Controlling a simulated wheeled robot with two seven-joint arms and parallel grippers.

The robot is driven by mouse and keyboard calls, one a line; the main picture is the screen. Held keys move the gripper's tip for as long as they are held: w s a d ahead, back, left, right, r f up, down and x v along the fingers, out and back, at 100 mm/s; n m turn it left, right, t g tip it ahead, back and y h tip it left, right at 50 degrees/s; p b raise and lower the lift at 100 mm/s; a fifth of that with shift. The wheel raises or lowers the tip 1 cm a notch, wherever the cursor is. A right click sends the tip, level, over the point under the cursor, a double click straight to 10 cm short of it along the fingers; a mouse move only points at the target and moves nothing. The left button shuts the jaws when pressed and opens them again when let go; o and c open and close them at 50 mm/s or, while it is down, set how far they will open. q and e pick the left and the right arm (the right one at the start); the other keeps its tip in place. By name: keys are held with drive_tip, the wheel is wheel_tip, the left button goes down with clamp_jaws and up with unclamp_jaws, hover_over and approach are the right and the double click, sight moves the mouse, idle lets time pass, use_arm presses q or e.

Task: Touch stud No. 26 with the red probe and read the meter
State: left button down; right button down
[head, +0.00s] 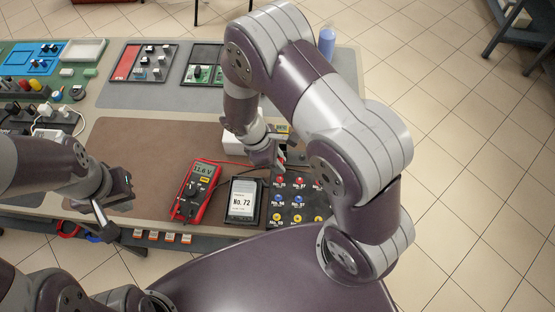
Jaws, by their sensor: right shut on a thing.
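The red meter (196,190) lies on the near part of the bench, its display showing a voltage that looks like 11.6 V, though the first digit is unclear. A dark stud board (287,210) carries red, blue and yellow studs in rows; their labels are too small to read.
A white box (233,143) stands behind the right gripper. A brown mat (145,145) is mostly clear. Panels with switches (143,63) and a blue tray (33,60) lie at the back. A blue bottle (327,41) stands at the back right. Red and blue clips hang at the front edge.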

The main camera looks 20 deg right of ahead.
drive_tip(key=shift+r+p, duration=3.3)
drive_tip(key=shift+r, duration=0.2)
